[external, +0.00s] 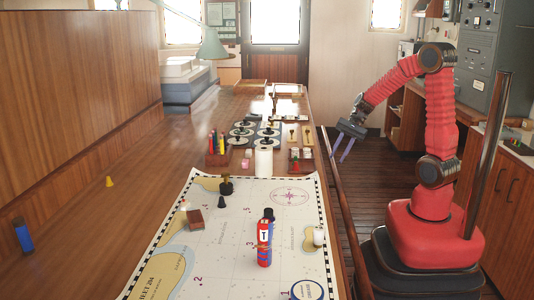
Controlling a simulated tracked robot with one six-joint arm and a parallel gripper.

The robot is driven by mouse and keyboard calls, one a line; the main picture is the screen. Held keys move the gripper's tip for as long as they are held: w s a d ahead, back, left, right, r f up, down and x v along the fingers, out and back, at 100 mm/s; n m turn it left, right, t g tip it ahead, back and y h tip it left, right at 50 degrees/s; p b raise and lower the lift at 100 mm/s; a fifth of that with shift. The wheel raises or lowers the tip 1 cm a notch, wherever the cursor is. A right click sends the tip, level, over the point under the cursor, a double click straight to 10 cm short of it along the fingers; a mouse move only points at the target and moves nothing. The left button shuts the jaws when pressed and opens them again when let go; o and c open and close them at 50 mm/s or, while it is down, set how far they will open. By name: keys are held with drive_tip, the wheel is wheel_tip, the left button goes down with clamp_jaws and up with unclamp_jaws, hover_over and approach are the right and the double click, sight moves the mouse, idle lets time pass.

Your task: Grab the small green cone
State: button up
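I cannot make out a small green cone for certain in the external view. A small yellow cone (110,183) stands on the wooden table at the left. A small dark cone (221,202) stands on the chart, its colour too dark to tell. A small red cone (295,168) stands near the table's right edge, by a small wooden box. My gripper (337,154) hangs in the air just past the table's right edge, away from these cones. Its two fingers are apart and point down, with nothing between them.
A nautical chart (225,255) covers the near table. On it stand a red and blue bottle (264,242), a brown block (195,220) and a white candle-like cylinder (318,236). A pen holder (218,150) and several black discs stand beyond. A blue cylinder (23,236) is at left.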

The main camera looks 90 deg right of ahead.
drive_tip(key=w+d+r+m+t, duration=0.1)
drive_tip(key=w+m, duration=0.1)
drive_tip(key=w+d+r+m+t, duration=0.1)
drive_tip(key=w+r+m, duration=0.1)
drive_tip(key=w+d+r+m+t+y, duration=0.1)
drive_tip(key=w+d+r+m+t, duration=0.1)
drive_tip(key=shift+w+r+m, duration=0.1)
drive_tip(key=shift+m, duration=0.2)
drive_tip(key=shift+w+a+r+m, duration=0.15)
drive_tip(key=shift+w+r+m, duration=0.05)
drive_tip(key=shift+r+m, duration=0.2)
drive_tip(key=shift+m, duration=0.3)
drive_tip(key=shift+a, duration=0.1)
drive_tip(key=shift+x, duration=4.3)
drive_tip(key=shift+w+a, duration=0.1)
drive_tip(key=shift+w, duration=0.05)
